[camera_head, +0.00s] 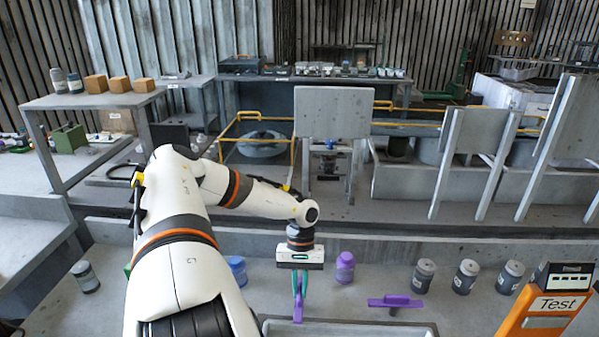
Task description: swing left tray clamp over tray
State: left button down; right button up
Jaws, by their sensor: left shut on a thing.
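My left gripper (299,291) points down in front of the step, its narrow green fingers close together. It is shut on a purple clamp (298,311), seen nearly end-on at the left part of the tray's back rim. Most of this clamp is hidden by the fingers. The grey tray (350,323) shows only its upper edge at the bottom of the picture. A second purple clamp (395,301) lies crosswise behind the tray's right part. My right gripper is not in view.
A purple bottle (345,268) stands right of my left gripper, and a blue bottle (237,270) stands left of it. Several dark bottles (466,276) stand to the right.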

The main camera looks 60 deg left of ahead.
pick_arm(q)
jog(key=c, duration=1.5)
grip_release()
jog(key=shift+o, duration=0.2)
jog(key=b+v, duration=0.2)
jog(key=v, duration=1)
jog(key=shift+b, duration=0.3)
